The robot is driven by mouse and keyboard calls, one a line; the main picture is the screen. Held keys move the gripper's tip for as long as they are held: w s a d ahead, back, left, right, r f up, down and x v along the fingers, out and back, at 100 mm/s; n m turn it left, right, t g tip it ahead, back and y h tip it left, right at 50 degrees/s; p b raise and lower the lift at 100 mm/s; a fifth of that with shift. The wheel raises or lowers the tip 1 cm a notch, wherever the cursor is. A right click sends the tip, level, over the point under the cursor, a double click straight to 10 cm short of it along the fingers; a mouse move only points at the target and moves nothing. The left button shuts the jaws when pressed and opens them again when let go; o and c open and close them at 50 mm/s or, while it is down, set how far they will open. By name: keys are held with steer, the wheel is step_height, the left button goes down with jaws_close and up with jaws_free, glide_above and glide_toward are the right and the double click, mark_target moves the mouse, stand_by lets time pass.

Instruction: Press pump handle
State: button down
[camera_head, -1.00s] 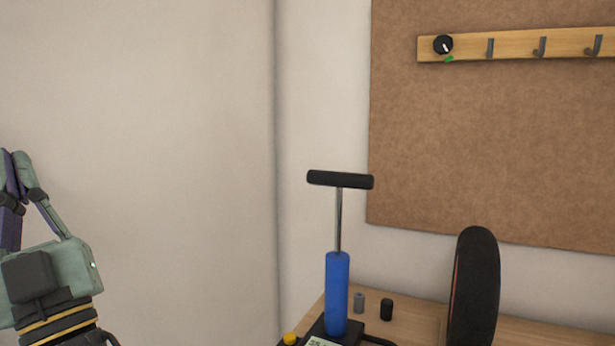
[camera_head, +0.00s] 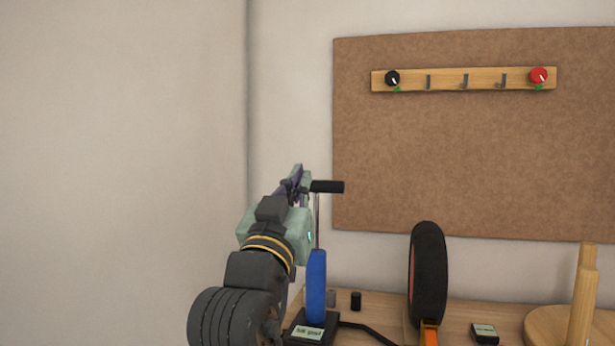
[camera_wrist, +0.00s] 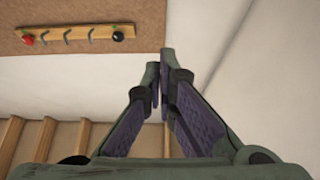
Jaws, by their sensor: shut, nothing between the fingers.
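The hand pump has a blue barrel (camera_head: 316,287), a thin metal rod (camera_head: 317,222) and a black T-handle (camera_head: 328,187). It stands upright with its rod extended. My gripper (camera_head: 298,172) is shut and empty. It overlaps the left part of the handle in the head view and hides it; its tips reach slightly higher than the bar. I cannot tell whether they touch. In the wrist view my gripper (camera_wrist: 160,72) has its fingers together, and the pump handle does not show there.
The pump base (camera_head: 310,330) sits on a wooden bench (camera_head: 385,309). A black wheel (camera_head: 428,275), a small black cylinder (camera_head: 355,301) and a wooden stand (camera_head: 583,300) are to the right. A hook rail (camera_head: 465,80) hangs on the brown board behind. The wall at left is bare.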

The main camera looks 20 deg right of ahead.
steer(key=shift+w, duration=0.1)
steer(key=p+x, duration=0.3)
steer(key=x, duration=0.7)
glide_above(318, 231)
steer(key=s+a, duration=0.2)
steer(key=f, duration=0.4)
steer(key=shift+s+d, duration=0.15)
steer(key=shift+d, duration=0.1)
step_height(318, 231, down, 13)
steer(key=b, duration=0.8)
